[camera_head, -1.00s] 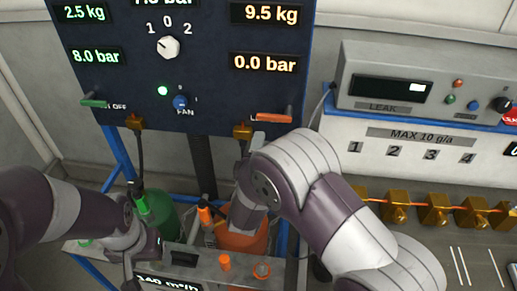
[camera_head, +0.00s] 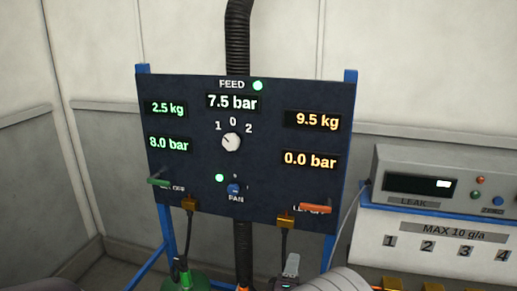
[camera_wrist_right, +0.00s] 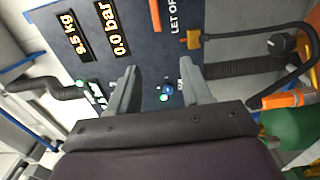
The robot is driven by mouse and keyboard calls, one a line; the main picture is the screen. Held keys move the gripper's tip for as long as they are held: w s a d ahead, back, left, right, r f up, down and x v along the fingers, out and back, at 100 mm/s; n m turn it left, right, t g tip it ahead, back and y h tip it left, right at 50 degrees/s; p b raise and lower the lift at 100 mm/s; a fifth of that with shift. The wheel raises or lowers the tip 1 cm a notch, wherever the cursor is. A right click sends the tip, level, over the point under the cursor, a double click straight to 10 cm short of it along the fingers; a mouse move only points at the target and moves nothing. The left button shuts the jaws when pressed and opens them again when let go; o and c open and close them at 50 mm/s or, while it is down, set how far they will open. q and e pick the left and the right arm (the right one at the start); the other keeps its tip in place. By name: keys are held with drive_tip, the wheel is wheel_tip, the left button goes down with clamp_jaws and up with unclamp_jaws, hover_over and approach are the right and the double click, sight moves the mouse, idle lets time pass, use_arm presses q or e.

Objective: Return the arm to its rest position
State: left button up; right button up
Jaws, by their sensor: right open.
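My right gripper (camera_head: 291,268) shows only partly at the bottom edge of the head view, below the dark control panel (camera_head: 270,185). In the right wrist view my right gripper (camera_wrist_right: 160,88) is open, its two grey fingers wide apart with nothing between them. A grey rounded part of my right arm shows at the bottom of the head view. My left gripper is out of view.
The panel carries a selector knob (camera_head: 231,142), a green lever (camera_head: 158,182) and an orange lever (camera_head: 315,208). A green cylinder (camera_head: 187,281) stands below it; it also shows in the wrist view (camera_wrist_right: 292,128). The leak unit (camera_head: 425,187) stands at the right.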

drive_tip(key=s+a+f+m+g+y, duration=0.4)
drive_tip(key=s+f+m+g+y, duration=0.2)
drive_tip(key=s+f+m+g, duration=0.35)
drive_tip(key=s+d+r+m+g, duration=0.2)
drive_tip(key=s+d+g, duration=0.1)
drive_tip(key=s+d, duration=0.4)
drive_tip(key=s+d+r+m+g+h, duration=0.1)
drive_tip(key=s+d+r+m+g, duration=0.1)
drive_tip(key=s+d, duration=0.5)
drive_tip(key=shift+s+r+m+g, duration=0.35)
drive_tip(key=shift+m+g, duration=0.3)
drive_tip(key=shift+g, duration=0.1)
idle(0.6)
